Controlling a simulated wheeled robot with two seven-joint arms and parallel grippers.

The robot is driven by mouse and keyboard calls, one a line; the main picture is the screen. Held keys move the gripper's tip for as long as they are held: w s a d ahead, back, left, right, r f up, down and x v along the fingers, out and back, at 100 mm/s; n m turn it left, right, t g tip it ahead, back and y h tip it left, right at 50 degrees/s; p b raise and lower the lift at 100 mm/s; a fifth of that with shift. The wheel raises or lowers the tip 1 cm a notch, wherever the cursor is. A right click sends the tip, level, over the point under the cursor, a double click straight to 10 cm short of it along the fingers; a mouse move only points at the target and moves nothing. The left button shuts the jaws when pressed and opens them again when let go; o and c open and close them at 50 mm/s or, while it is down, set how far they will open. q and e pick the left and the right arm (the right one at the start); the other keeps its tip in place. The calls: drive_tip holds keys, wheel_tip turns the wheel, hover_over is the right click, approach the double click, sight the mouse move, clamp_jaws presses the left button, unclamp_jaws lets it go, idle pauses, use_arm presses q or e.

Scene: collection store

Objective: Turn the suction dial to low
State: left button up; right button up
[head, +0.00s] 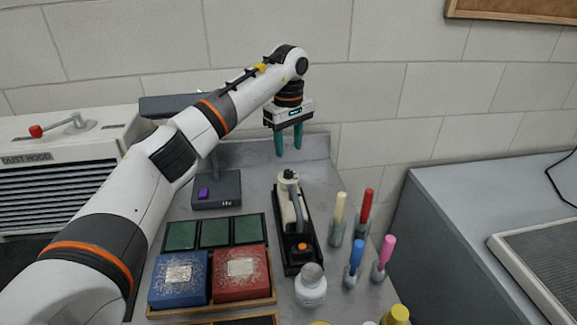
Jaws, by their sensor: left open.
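The dust hood (50,135) stands at the left, a cream box with dark slats and a "DUST HOOD" label. On its top is a grey lever with a red knob (36,131); I cannot tell whether this is the suction dial, and I see no readable low mark. My left gripper (288,147) hangs at the back of the grey counter with its teal fingers pointing down. It is open and empty, well to the right of the hood and apart from it. My left arm crosses in front of part of the hood. My right gripper is not in view.
A grey box with a purple part (204,192) stands left of the gripper. Below are a black-based tool (293,225), blue (180,280) and red (240,274) boxes, a white jar (311,287) and several coloured-handled tools (364,210). Another grey counter (450,230) stands right.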

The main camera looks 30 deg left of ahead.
sight(288, 171)
use_arm(q)
wheel_tip(288, 171, down, 7)
drive_tip(key=shift+f+p, duration=0.15)
drive_tip(key=shift+p, duration=0.55)
clamp_jaws()
drive_tip(key=shift+n, duration=0.3)
drive_tip(key=n, duration=0.5)
drive_tip(key=shift+n, duration=0.3)
drive_tip(key=n+p, duration=0.1)
drive_tip(key=n, duration=0.4)
drive_tip(key=shift+n, duration=0.3)
